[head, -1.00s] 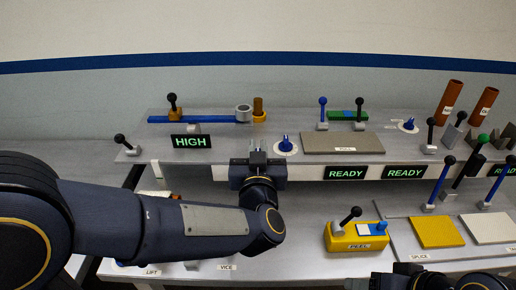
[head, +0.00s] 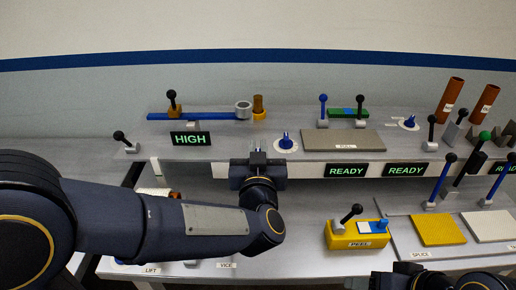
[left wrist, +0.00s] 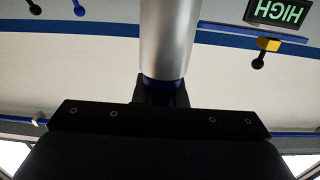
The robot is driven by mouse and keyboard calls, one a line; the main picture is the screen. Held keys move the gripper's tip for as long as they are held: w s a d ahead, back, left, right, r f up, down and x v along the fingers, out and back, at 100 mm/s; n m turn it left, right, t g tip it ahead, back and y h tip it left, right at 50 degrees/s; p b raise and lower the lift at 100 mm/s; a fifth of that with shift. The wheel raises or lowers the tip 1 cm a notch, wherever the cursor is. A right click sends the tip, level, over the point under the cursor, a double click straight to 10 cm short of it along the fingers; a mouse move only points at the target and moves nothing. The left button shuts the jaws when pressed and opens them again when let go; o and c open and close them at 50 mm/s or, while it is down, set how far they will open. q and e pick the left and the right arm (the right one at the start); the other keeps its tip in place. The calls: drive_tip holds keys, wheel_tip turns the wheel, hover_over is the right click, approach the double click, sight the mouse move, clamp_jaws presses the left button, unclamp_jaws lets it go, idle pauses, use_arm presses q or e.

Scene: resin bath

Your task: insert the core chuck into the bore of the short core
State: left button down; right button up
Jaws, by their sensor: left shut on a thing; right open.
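My left gripper (head: 257,158) is shut on a silver cylinder with a dark blue base, which I take to be the core chuck (left wrist: 170,40). In the left wrist view it stands straight out from the jaws, and its far end is cut off. In the head view the gripper hides most of it. A short brown cylinder (head: 258,102) on a yellow base stands behind the gripper on the upper shelf. It may be the short core; its bore cannot be made out. My right gripper (head: 408,270) is only partly in view at the bottom right, and its jaws are open.
A grey ring (head: 243,109) at the end of a blue bar (head: 195,116) stands beside the brown cylinder. A blue knob (head: 285,142) is right of my left gripper. A grey pad (head: 343,141) lies further right. Two tall brown tubes (head: 450,98) (head: 484,104) lean at the back right.

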use_arm(q)
drive_tip(key=shift+f+b, duration=1.7)
drive_tip(key=shift+f, duration=0.4)
drive_tip(key=c, duration=1.4)
unclamp_jaws()
drive_tip(key=s, duration=0.8)
drive_tip(key=shift+b, duration=0.3)
